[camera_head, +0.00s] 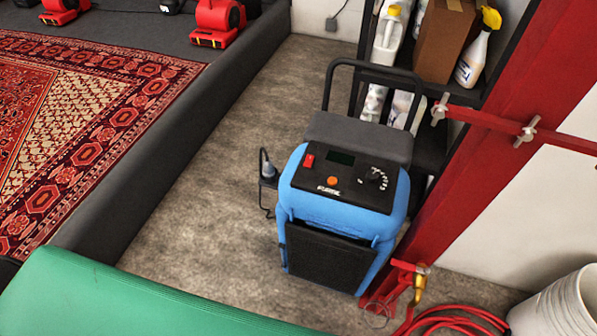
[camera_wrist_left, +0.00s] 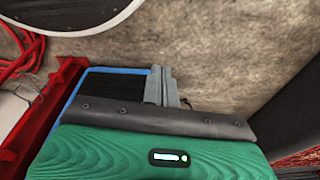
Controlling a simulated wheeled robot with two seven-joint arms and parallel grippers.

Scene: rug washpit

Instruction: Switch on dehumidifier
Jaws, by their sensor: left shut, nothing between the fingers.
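The dehumidifier (camera_head: 340,205) stands upright on the floor in the head view. It has a blue body, a black grille and a black handle frame. Its dark top panel holds a red switch (camera_head: 308,161), a small dark display (camera_head: 340,157), an orange button (camera_head: 333,181) and a round black dial (camera_head: 373,179). I cannot tell the switch's position. In the left wrist view, the grille and blue edge (camera_wrist_left: 118,71) show partly, behind my left gripper (camera_wrist_left: 163,70). That gripper is shut and empty; its distance from the dehumidifier is unclear. My right gripper is not in view.
A red post (camera_head: 480,130) with valve fittings stands right of the dehumidifier, near a dark shelf of bottles (camera_head: 432,140). A red hose (camera_head: 455,320) and white bucket (camera_head: 560,305) lie lower right. A dark kerb (camera_head: 170,140) borders the patterned rug (camera_head: 80,110).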

